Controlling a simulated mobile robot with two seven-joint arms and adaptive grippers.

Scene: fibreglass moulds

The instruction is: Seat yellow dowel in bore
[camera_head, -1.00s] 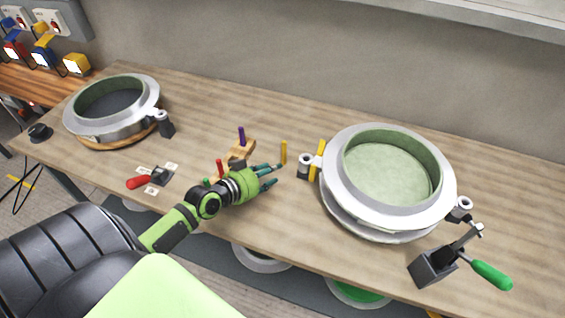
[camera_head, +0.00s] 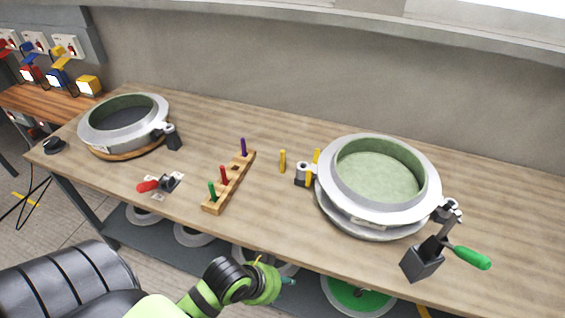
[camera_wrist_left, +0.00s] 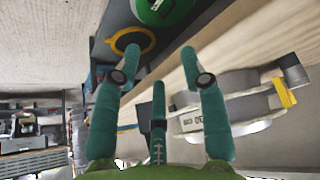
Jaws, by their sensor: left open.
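A yellow dowel (camera_head: 282,161) stands upright on the table, left of the large right-hand mould (camera_head: 430,188). A second yellow upright piece (camera_head: 316,160) shows behind the grey lug (camera_head: 302,173) at that mould's left side; what it stands in is hidden. A bore opening is too small to make out. My left gripper (camera_head: 288,281) is low, by the table's front edge, apart from both yellow pieces. In the left wrist view its teal fingers (camera_wrist_left: 158,58) are spread and empty; the mould shows beyond the right finger. My right gripper is not in view.
A wooden rack (camera_head: 234,180) holds green, red and purple pegs. A red-handled clamp (camera_head: 150,186) and a second mould (camera_head: 125,128) lie left. A green-handled clamp (camera_head: 468,256) stands at the right mould's front.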

